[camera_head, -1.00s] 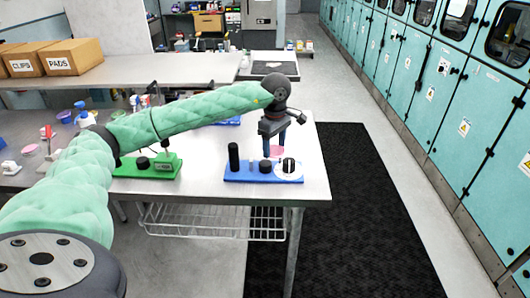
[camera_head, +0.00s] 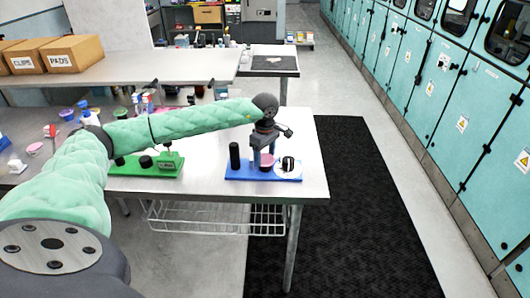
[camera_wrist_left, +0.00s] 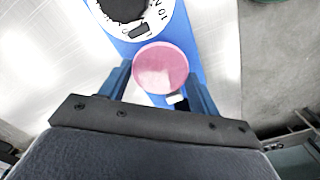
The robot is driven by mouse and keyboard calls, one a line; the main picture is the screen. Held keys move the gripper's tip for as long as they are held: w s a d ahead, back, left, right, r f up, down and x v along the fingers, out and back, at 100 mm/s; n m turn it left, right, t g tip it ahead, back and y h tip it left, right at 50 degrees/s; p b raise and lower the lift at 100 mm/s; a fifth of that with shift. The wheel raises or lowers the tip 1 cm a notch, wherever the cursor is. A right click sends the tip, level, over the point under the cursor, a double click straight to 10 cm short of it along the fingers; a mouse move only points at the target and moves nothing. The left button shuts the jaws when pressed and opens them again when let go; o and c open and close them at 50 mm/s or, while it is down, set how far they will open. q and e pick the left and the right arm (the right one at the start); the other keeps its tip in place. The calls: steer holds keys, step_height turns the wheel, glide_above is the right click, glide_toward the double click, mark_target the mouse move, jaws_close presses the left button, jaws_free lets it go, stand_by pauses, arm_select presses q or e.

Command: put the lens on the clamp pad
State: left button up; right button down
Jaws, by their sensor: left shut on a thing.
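The lens is a round, translucent pink disc (camera_head: 267,158), and it also shows in the wrist view (camera_wrist_left: 160,66). My left gripper (camera_head: 264,160) is shut on its edges, one finger on each side in the wrist view (camera_wrist_left: 158,76). The lens is over the middle of the blue module (camera_head: 240,174), above the place of a short black cylinder that looks like the clamp pad. The lens and fingers now mostly hide that cylinder; I cannot tell whether the lens touches it. My right gripper is not in view.
A tall black post (camera_head: 234,156) stands at the left of the blue module, and a white dial with a black knob (camera_head: 288,164) at its right. A green module (camera_head: 146,168) lies further left. The table's right edge is close by.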

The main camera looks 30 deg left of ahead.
mark_target(265, 159)
arm_select(q)
steer(key=shift+f, duration=0.1)
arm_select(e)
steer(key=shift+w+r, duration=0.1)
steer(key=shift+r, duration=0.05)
arm_select(q)
steer(key=o, duration=0.9)
steer(key=shift+o, duration=0.2)
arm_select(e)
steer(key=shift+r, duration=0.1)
arm_select(q)
steer(key=shift+r, duration=0.2)
steer(key=shift+r+b, duration=0.25)
steer(key=shift+b, duration=0.05)
step_height(265, 159, up, 11)
steer(key=b, duration=0.4)
steer(key=shift+r+b, duration=0.15)
steer(key=shift+b, duration=0.15)
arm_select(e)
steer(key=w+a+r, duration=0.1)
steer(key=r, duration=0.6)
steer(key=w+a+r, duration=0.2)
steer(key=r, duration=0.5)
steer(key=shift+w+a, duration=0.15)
